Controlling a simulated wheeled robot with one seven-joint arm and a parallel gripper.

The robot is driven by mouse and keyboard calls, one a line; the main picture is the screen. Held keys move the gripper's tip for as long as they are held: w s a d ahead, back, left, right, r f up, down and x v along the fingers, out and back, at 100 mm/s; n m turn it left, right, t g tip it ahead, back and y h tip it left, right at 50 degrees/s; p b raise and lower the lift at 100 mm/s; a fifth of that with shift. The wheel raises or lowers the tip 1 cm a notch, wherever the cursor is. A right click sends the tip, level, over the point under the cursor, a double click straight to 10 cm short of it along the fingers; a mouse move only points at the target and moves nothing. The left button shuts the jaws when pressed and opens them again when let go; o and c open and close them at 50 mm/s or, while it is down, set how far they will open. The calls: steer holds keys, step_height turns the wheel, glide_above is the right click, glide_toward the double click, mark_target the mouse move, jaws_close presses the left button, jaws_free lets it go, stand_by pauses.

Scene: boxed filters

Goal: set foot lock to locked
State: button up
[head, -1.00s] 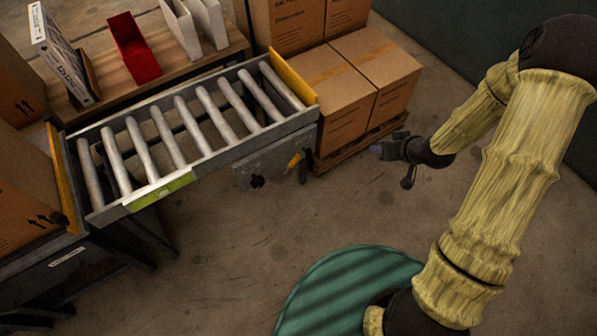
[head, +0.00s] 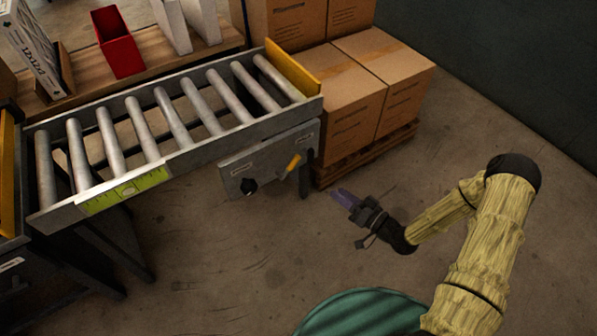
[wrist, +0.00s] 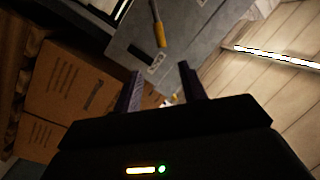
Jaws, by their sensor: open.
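A grey control panel (head: 268,160) is fixed to the near side of the roller conveyor. In the wrist view the yellow handle (wrist: 160,34) is ahead of the fingers, on the grey panel (wrist: 190,35). My gripper (head: 341,196) is open and empty, to the right of and below the panel, apart from it. Its two dark fingers (wrist: 160,88) show spread in the wrist view.
The roller conveyor (head: 125,190) has a yellow end stop (head: 292,71) and a green-yellow level strip (head: 125,190). Cardboard boxes (head: 345,95) stand on a pallet (head: 370,155) behind the gripper. A red bin (head: 118,45) is on a wooden bench. The floor between gripper and panel is clear.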

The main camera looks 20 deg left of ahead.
steer(key=shift+a+r, duration=0.1)
steer(key=b+x, duration=0.6)
steer(key=x, duration=1.1)
steer(key=shift+w, duration=0.15)
steer(key=shift+a, duration=0.1)
jaws_close()
